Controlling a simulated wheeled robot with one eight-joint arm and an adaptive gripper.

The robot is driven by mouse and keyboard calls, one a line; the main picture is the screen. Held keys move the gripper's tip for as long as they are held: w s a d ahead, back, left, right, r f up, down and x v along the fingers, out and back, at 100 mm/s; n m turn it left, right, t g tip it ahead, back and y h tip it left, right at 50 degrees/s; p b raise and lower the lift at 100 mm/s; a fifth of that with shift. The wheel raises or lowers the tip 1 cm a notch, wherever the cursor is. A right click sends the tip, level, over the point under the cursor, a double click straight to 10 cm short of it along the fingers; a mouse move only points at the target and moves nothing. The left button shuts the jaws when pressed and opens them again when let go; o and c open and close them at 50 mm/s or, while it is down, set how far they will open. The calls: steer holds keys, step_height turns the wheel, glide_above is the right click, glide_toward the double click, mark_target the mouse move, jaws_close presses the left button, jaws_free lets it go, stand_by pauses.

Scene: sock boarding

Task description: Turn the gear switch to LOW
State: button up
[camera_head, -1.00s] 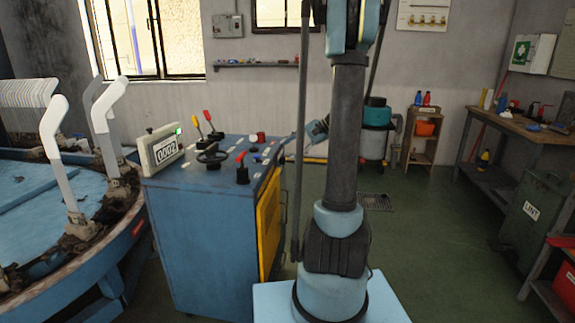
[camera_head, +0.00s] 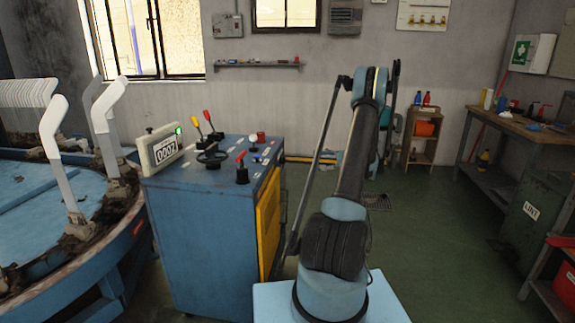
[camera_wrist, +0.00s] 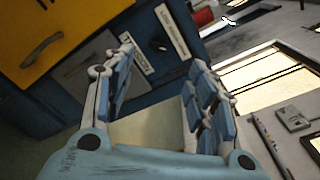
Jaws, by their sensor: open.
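The blue control cabinet (camera_head: 205,240) stands left of my arm in the head view. Its top carries a yellow-handled lever (camera_head: 196,122), a red-handled lever (camera_head: 208,117), a black handwheel (camera_head: 211,155) and a red-topped control (camera_head: 241,167). In the wrist view a small dark knob (camera_wrist: 159,45) sits between white labels on the cabinet face. I cannot tell which control is the gear switch, and the labels are too blurred to read. My gripper (camera_wrist: 160,65) is open and empty, facing the labelled face. The head view hides it behind my arm.
A yellow cabinet door (camera_wrist: 60,30) with a handle lies at the wrist view's upper left. A counter box (camera_head: 161,150) tops the cabinet. A round blue machine with white leg forms (camera_head: 55,150) stands left. A workbench (camera_head: 530,130) lines the right. Green floor is open between.

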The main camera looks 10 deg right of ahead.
mark_target(283, 161)
steer(key=f+x, duration=0.1)
steer(key=x, duration=1.4)
steer(key=shift+w+a+y, duration=0.2)
steer(key=shift+w+y, duration=0.2)
steer(key=shift+f, duration=0.1)
steer(key=c, duration=1)
